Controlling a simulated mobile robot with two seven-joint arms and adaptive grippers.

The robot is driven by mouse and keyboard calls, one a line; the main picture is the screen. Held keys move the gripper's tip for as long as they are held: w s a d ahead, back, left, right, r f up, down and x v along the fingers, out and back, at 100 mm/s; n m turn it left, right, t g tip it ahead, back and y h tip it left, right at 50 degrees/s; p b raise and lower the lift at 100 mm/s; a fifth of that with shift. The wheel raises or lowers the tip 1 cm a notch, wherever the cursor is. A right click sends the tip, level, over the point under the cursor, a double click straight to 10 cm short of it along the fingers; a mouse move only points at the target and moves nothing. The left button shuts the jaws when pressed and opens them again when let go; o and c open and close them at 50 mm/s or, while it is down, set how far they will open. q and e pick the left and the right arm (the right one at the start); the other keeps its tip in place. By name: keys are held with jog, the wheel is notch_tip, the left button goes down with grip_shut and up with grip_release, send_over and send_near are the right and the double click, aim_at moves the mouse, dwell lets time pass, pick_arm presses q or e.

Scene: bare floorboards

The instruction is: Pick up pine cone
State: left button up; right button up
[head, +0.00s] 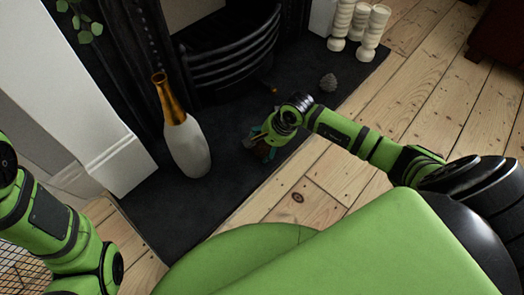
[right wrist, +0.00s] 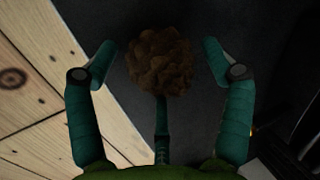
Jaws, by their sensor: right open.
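The pine cone (right wrist: 161,60) is a brown, rough, rounded thing on the dark hearth slab. In the right wrist view it sits between the spread teal fingers of my right gripper (right wrist: 159,54), with dark gaps at both sides. A third finger shows below it and seems to reach its lower edge; I cannot tell if they touch. In the head view the right gripper (head: 259,146) is low over the slab, and a bit of brown (head: 262,152) shows among its fingers. My left arm is at the lower left, its gripper outside the picture.
A white and gold bottle (head: 187,145) stands on the hearth slab (head: 225,195) left of the gripper. White candlesticks (head: 371,33) stand at the back right. A black fire grate (head: 232,60) is behind. Floorboards (head: 330,180) lie in front.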

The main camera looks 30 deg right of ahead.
jog(key=shift+x, duration=0.8)
jog(key=c, duration=0.9)
jog(key=shift+r, duration=0.1)
